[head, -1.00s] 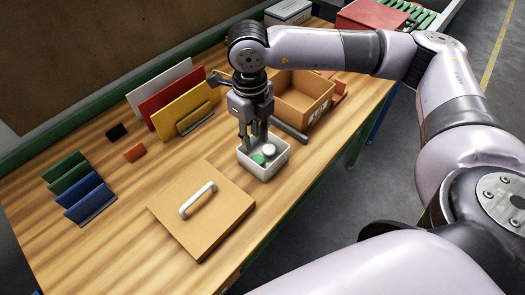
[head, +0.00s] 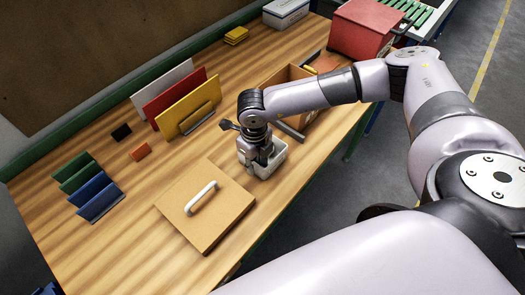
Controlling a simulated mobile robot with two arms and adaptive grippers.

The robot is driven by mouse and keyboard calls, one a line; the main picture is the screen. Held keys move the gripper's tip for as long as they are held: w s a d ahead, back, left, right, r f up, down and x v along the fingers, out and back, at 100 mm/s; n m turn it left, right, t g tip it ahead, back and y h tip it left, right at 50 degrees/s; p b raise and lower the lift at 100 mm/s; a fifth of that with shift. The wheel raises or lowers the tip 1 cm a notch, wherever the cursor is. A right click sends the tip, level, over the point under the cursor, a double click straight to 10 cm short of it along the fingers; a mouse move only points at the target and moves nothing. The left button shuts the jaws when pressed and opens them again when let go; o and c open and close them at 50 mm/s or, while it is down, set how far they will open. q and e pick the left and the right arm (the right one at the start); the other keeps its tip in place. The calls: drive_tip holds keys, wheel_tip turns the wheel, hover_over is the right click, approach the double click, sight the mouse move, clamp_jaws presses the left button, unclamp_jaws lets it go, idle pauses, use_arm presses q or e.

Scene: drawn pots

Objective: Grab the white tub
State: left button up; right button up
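The white tub (head: 277,161) stands on the wooden table near its right edge. My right gripper (head: 257,162) points down at the tub from above and covers its left and middle part. The gripper's fingers are low at the tub, and its own body hides most of them. I cannot tell whether they are closed on a wall of the tub. The contents of the tub are hidden. My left gripper is not in view.
A flat wooden lid (head: 222,213) with a white handle lies just in front of the tub. An open cardboard box (head: 291,77) is behind my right arm. Upright yellow (head: 188,102), red and white panels stand to the left. A red box (head: 358,38) is at the back.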

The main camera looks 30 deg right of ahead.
drive_tip(key=shift+c, duration=0.2)
clamp_jaws()
idle(0.4)
